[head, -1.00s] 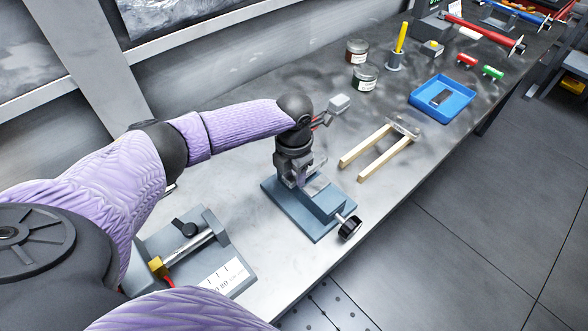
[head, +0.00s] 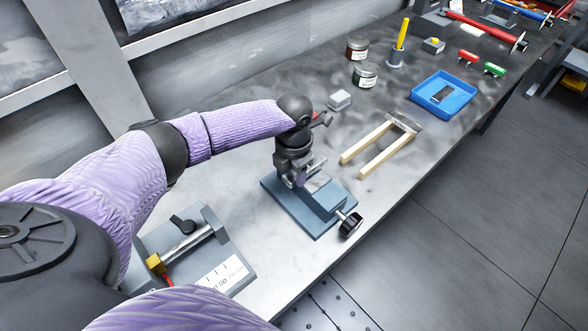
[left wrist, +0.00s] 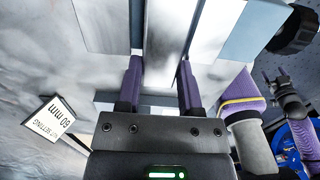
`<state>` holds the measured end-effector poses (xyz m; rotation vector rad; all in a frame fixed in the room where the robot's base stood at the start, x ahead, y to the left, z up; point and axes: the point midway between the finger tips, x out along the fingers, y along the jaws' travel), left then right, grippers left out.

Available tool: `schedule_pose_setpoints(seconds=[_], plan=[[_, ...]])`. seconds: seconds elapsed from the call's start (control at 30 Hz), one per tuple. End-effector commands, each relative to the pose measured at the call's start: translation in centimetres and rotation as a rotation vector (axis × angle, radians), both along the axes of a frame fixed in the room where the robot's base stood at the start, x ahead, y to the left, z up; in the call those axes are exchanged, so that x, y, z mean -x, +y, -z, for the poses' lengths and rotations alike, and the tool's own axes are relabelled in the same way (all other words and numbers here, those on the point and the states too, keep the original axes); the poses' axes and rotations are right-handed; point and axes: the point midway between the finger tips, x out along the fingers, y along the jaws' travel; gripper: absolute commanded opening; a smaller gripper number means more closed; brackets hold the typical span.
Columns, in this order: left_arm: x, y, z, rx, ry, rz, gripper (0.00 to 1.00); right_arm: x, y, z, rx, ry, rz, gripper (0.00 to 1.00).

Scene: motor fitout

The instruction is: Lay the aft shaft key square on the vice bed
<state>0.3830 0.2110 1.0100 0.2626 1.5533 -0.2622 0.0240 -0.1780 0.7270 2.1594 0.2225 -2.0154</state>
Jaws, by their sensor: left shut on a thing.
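The blue vice (head: 335,205) with its grey metal bed (head: 317,184) and black knob (head: 350,224) stands near the bench's front edge. My left gripper (head: 296,181) points down at the vice's left end, low over the bed. In the left wrist view its two purple fingers (left wrist: 158,90) are shut on a pale metal piece (left wrist: 163,62), apparently the aft shaft key. The vice jaws and bed fill the area around it, so I cannot tell whether the key touches the bed. In the head view the gripper hides the key. A dark jointed hand, perhaps my right gripper, shows small (left wrist: 288,88).
A two-pronged wooden-legged tool (head: 380,145) lies right of the vice. A blue tray (head: 421,101) holds a dark piece. A grey fixture (head: 237,262) with a scale is front left.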

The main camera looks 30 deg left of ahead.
Motion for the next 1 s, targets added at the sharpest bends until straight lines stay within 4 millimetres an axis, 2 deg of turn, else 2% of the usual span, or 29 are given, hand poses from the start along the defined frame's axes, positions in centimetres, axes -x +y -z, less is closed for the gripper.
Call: schedule_pose_setpoints(seconds=[0.33,0.37,0.53,0.8,0.87,1.0], plan=[[0.0,0.0,-0.1,0.0,0.0,0.0,0.0,0.0,0.0,0.0,0.0,0.0,0.0,0.82],[0.0,0.0,-0.1,0.0,0.0,0.0,0.53,0.0,0.0,0.0,0.0,0.0,0.0,0.82],[0.0,0.0,0.0,0.0,0.0,0.0,0.88,0.0,0.0,0.0,0.0,0.0,0.0,0.82],[0.0,0.0,-0.4,0.0,0.001,0.0,0.88,0.0,0.0,-0.1,0.0,0.0,0.001,0.82],[0.0,0.0,-1.4,0.001,-0.002,0.001,0.88,0.0,0.0,-0.4,0.0,-0.001,0.001,0.82],[-0.1,0.0,-5.2,0.0,-0.003,0.001,0.88,-0.1,0.0,-1.2,-0.001,-0.002,0.003,0.82]])
